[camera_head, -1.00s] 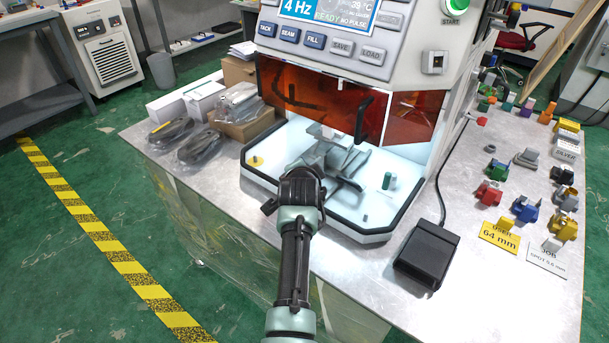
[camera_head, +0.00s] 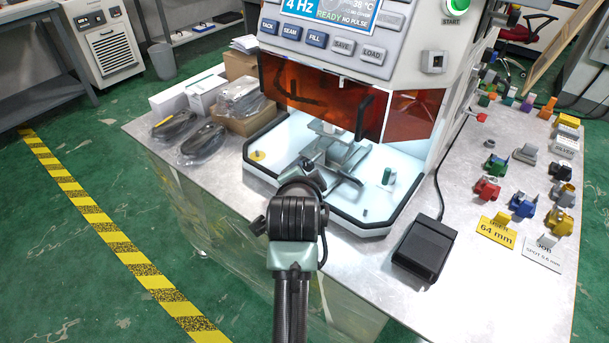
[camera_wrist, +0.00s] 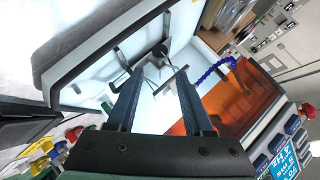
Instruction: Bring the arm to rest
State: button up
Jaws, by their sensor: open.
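My gripper (camera_wrist: 158,92) shows in the wrist view as two blue-grey fingers held apart, with nothing between them. It points at the bright inside of the machine's chamber (camera_wrist: 88,97). In the head view my arm reaches up from the bottom edge, and its wrist (camera_head: 296,218) is in front of the machine's white tray; the fingers are hidden there. A grey metal fixture (camera_head: 338,155) stands inside the chamber beyond my wrist.
An orange shield (camera_head: 310,92) hangs above the chamber opening. A black pedal (camera_head: 425,250) lies right of the tray. Several coloured holders and a yellow card (camera_head: 497,231) stand at the right. Bagged parts (camera_head: 203,143) and boxes are at the left. Green floor is clear beyond the left edge.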

jog(key=shift+s, duration=0.2)
jog(key=shift+r, duration=0.15)
notch_tip(320, 180, up, 30)
jog(key=s+d+n+t+p, duration=0.1)
jog(key=s+n+t+p, duration=0.2)
jog(key=n+t+p, duration=0.3)
jog(key=s+r+n+t+p, duration=0.1)
jog(key=s+r+n+t, duration=0.2)
jog(key=s+r, duration=0.6)
jog(key=s+r+n+t+p, duration=0.1)
jog(key=s+r+t, duration=0.5)
jog(key=r, duration=1.1)
jog(key=s+n, duration=0.1)
jog(key=s, duration=0.3)
jog(key=shift+r+n+t+y+p, duration=0.3)
jog(key=shift+n+t, duration=0.1)
jog(key=shift+f, duration=0.1)
